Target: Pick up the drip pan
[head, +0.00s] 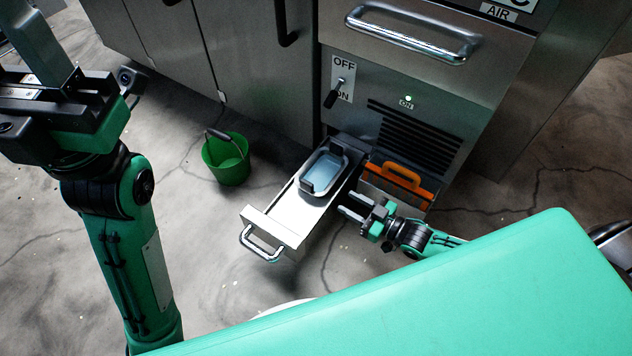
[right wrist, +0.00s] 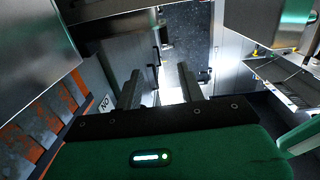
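The drip pan (head: 312,190) is a grey rectangular tub holding pale bluish liquid. It sits in the pulled-out metal drawer (head: 290,222) in the head view. My right gripper (head: 350,208) is just right of the drawer, beside the pan's near end, with its fingers pointing left. I cannot tell whether it touches the drawer. In the right wrist view its two fingers (right wrist: 158,90) stand apart with nothing clear between them. I cannot pick out the pan in that view. My left gripper (head: 60,105) is at the upper left, partly cut off, far from the pan; its fingertips are unclear.
An orange-handled item (head: 402,177) stands right of the drawer, below the black vent (head: 415,135). A green bucket (head: 226,160) is on the floor to the left. The drawer has a front handle (head: 258,245). An OFF/ON lever (head: 335,93) is above. Floor between bucket and drawer is clear.

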